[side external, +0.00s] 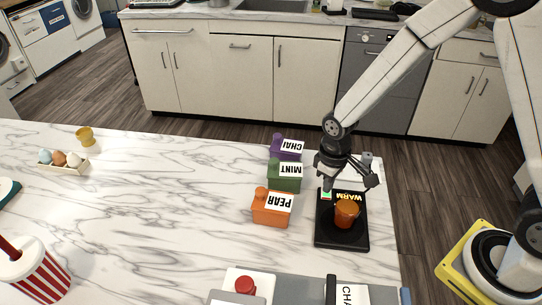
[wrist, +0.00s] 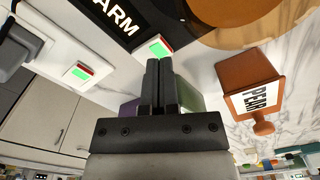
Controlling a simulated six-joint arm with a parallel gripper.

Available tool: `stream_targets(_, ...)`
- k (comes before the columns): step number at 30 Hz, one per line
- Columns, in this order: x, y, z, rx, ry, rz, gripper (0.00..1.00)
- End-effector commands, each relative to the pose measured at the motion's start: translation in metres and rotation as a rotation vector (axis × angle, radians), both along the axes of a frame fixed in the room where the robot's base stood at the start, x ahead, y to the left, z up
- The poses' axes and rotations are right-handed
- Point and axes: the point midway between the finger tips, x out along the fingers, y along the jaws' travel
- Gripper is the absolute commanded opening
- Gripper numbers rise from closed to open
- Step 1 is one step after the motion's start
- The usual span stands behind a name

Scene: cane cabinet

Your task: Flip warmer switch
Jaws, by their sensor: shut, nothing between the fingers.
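The black warmer (side external: 328,238) lies near the right end of the marble counter, with "WARM" lettering along its far edge. An orange-brown cup (side external: 347,213) stands on it. The warmer's switch (side external: 326,195) is a small green and red rocker at its far left corner. In the wrist view the switch (wrist: 157,46) shows a lit green face with a red edge. My gripper (wrist: 159,62) is shut and empty, its fingertips right at the near edge of the switch; I cannot tell whether they touch. In the side view my gripper (side external: 328,187) is above that corner.
Purple CHAI (side external: 279,146), green MINT (side external: 284,183) and orange PEAR (side external: 270,213) boxes stand left of the warmer. The wrist view shows another green and red switch (wrist: 78,72) on a white strip, beside a grey plug (wrist: 18,50). The counter's middle is clear.

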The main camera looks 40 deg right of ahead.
Motion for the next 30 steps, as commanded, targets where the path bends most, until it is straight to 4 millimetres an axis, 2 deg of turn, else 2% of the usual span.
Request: stream_targets(30,0.0,0.0,-0.011,0.0,0.0,0.0,0.0)
